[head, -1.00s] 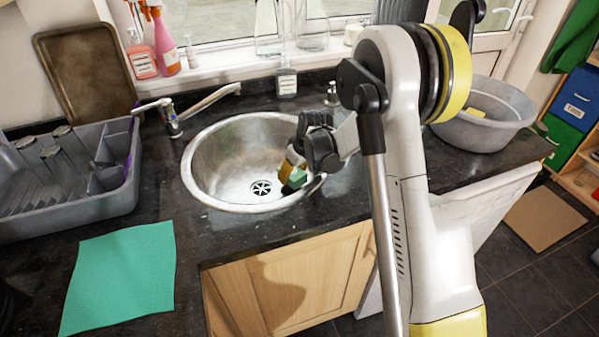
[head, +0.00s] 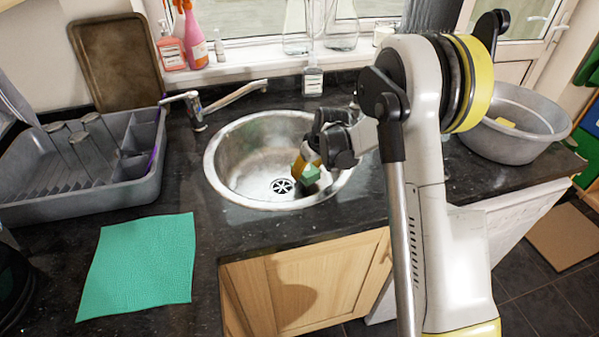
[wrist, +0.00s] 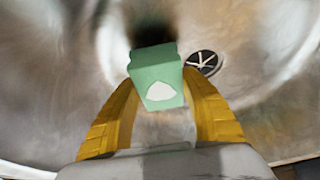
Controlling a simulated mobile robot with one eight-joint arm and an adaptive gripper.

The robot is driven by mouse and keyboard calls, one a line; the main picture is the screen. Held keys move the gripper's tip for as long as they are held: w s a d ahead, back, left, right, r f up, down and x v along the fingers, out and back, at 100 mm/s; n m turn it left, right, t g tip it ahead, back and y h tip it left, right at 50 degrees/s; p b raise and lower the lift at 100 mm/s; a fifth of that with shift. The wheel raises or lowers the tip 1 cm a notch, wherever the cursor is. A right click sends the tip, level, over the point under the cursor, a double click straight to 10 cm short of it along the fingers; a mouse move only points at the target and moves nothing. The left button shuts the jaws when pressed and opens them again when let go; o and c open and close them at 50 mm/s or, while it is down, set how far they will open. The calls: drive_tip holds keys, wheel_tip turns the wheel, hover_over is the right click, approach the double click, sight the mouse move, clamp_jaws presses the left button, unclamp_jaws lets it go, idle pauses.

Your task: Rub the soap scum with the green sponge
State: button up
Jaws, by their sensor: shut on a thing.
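The green sponge (head: 311,174) is held low inside the round metal sink (head: 222,183), just right of the drain. My gripper (wrist: 160,88) is shut on the sponge (wrist: 156,66), with its yellow fingers on either side. The sponge's near face has a white patch. A dark shadow lies just beyond the sponge in the wrist view; whether it touches the sink wall cannot be told. The drain (wrist: 203,62) is right of the sponge there. I cannot pick out the soap scum for certain; the sink surface looks mottled, and the sponge and fingers hide part of it.
The tap (head: 215,103) reaches over the sink's back left. A grey dish rack (head: 95,196) and a green cloth (head: 140,265) lie to the left. A grey basin (head: 518,140) stands at right. Bottles (head: 195,38) line the windowsill. Dark counter borders the sink.

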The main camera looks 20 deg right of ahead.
drive_tip(key=shift+d+r, duration=0.15)
drive_tip(key=shift+d, duration=2.3)
drive_tip(key=shift+d+r, duration=0.3)
drive_tip(key=shift+r, duration=0.1)
wheel_tip(320, 180, up, 5)
drive_tip(key=p, duration=0.3)
drive_tip(key=shift+s+d+r, duration=0.1)
drive_tip(key=shift+d+r, duration=0.05)
drive_tip(key=shift+a+r+p, duration=0.2)
drive_tip(key=shift+r+p, duration=0.9)
drive_tip(key=shift+r, duration=0.35)
